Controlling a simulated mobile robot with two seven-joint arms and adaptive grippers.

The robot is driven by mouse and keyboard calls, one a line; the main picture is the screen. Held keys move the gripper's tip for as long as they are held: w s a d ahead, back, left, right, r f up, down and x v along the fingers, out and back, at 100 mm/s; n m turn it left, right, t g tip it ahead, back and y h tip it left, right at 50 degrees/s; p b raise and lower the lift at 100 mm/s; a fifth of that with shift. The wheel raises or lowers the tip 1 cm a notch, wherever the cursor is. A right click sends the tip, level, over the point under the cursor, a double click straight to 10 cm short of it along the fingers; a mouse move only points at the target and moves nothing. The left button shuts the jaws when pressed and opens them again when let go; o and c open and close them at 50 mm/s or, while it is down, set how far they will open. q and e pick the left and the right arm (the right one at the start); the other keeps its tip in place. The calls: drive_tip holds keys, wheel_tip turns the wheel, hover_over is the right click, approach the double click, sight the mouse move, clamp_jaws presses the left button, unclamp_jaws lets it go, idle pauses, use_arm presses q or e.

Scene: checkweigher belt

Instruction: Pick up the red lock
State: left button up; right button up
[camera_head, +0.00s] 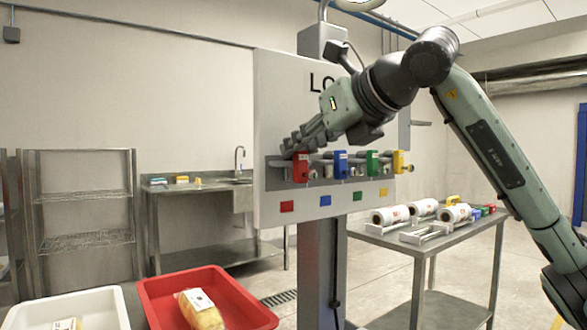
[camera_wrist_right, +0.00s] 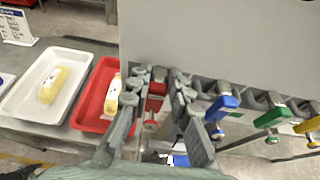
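The red lock (camera_head: 300,169) hangs at the left end of a row of locks on the grey lock board (camera_head: 300,95). My right gripper (camera_head: 291,146) reaches in from the right and is at the lock's upper left in the head view. In the right wrist view the red lock (camera_wrist_right: 156,88) shows between the two fingers of the open gripper (camera_wrist_right: 159,77), one on each side. I cannot tell whether either finger touches it. The lock still sits at the board. My left gripper is not in view.
A blue lock (camera_head: 340,162), a green lock (camera_head: 372,163) and a yellow lock (camera_head: 399,161) hang close to the right. A red tray (camera_head: 160,290) and a white tray (camera_head: 112,305) stand in front at left. A table (camera_head: 440,245) with rolls is behind right.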

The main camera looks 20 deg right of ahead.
clamp_jaws()
drive_tip(key=shift+r, duration=0.15)
